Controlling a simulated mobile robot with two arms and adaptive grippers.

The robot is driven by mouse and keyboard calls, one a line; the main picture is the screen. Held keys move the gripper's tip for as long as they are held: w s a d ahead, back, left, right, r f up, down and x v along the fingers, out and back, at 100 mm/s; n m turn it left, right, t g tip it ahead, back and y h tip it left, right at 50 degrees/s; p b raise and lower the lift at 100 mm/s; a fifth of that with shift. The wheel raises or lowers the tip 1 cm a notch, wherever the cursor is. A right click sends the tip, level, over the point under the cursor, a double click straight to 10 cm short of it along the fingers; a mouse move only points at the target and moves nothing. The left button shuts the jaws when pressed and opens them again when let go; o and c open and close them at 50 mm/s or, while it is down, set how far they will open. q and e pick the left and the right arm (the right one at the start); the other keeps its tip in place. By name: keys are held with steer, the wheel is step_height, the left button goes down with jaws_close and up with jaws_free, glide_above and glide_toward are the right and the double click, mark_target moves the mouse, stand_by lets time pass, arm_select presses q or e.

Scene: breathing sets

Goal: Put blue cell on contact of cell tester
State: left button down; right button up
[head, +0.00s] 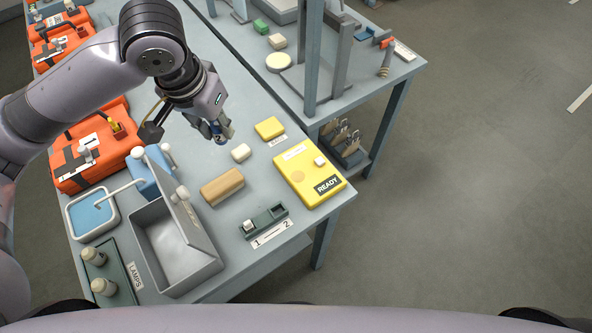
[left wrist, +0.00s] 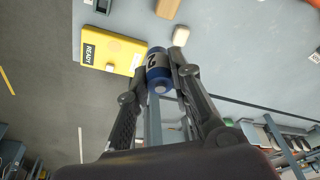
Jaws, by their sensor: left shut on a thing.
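My left gripper (head: 218,128) is shut on the blue cell (head: 219,139), held above the table. In the left wrist view the blue cell (left wrist: 158,72) sits between the fingertips (left wrist: 166,68), with a grey band and a dark mark like a 2. The yellow cell tester (head: 296,191) lies flat near the table's right edge, to the right of and nearer than the gripper. It has a READY label (head: 328,185), a pale round spot and a small white block on top; I cannot tell which is the contact. The tester also shows in the left wrist view (left wrist: 100,58). My right gripper is not in view.
A small yellow block (head: 269,128), a white block (head: 240,152) and a tan block (head: 222,187) lie near the tester. A green-grey holder (head: 264,220) marked 1 and 2 has a pale piece at its left end. An open grey box (head: 160,245) stands left. Orange cases line the far left.

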arm_select(q)
steer(key=w+d+m+h, duration=0.1)
steer(key=w+d+m, duration=0.2)
steer(key=d+m, duration=0.3)
steer(key=m+g+h, duration=0.1)
steer(key=m+g, duration=0.1)
steer(key=m, duration=0.3)
glide_above(302, 176)
steer(key=a, duration=0.1)
step_height(302, 176, down, 15)
steer(key=p, duration=0.3)
steer(key=shift+s, duration=0.1)
step_height(302, 176, down, 4)
steer(key=shift+r+p, duration=0.1)
steer(key=shift+p, duration=0.35)
steer(key=shift+f, duration=0.5)
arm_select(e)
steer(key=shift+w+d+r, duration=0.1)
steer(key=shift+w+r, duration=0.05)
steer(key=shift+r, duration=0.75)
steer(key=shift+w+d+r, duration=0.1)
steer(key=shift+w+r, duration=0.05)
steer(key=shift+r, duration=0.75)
arm_select(q)
steer(key=c, duration=1.9)
jaws_free()
steer(key=shift+f, duration=0.2)
steer(key=o, duration=0.5)
